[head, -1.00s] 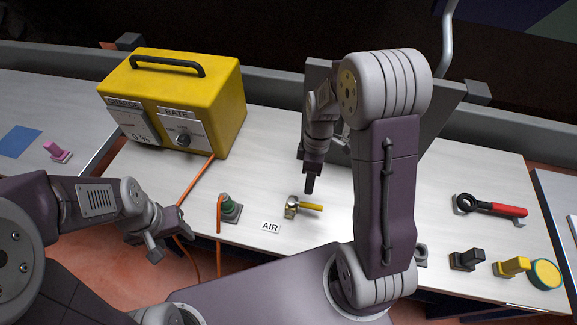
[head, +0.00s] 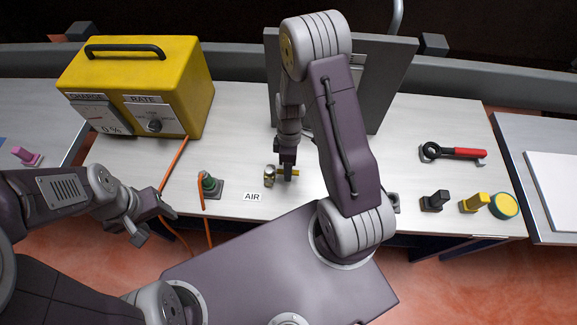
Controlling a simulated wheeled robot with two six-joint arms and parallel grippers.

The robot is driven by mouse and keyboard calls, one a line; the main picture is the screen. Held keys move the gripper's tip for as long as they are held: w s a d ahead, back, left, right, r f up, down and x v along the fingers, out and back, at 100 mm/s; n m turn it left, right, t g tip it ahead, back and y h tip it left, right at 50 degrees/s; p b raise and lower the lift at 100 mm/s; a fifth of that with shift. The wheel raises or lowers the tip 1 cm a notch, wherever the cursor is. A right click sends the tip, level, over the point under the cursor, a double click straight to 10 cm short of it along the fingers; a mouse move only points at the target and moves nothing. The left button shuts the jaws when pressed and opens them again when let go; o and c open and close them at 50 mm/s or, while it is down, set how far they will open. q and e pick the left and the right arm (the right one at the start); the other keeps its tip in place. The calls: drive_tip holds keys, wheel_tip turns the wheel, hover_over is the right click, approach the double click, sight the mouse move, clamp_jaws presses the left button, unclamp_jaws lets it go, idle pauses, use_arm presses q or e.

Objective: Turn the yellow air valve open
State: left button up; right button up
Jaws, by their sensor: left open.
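The air valve (head: 269,177) stands on the white bench beside the AIR label, with a metal body and a yellow handle (head: 295,172) pointing right. My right gripper (head: 288,174) points down at the handle and hides its middle. It looks to be at or just above the handle; I cannot tell whether it touches it or whether its fingers are closed. My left gripper (head: 154,222) is open and empty, off the bench's front edge at the left.
A yellow charger box (head: 180,75) stands at the back left, and an orange hose (head: 174,163) runs in front of it. A green-topped fitting (head: 210,184) is left of the valve. A grey panel (head: 390,75) stands behind.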

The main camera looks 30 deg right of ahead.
drive_tip(key=shift+w, duration=0.2)
clamp_jaws()
idle(1.2)
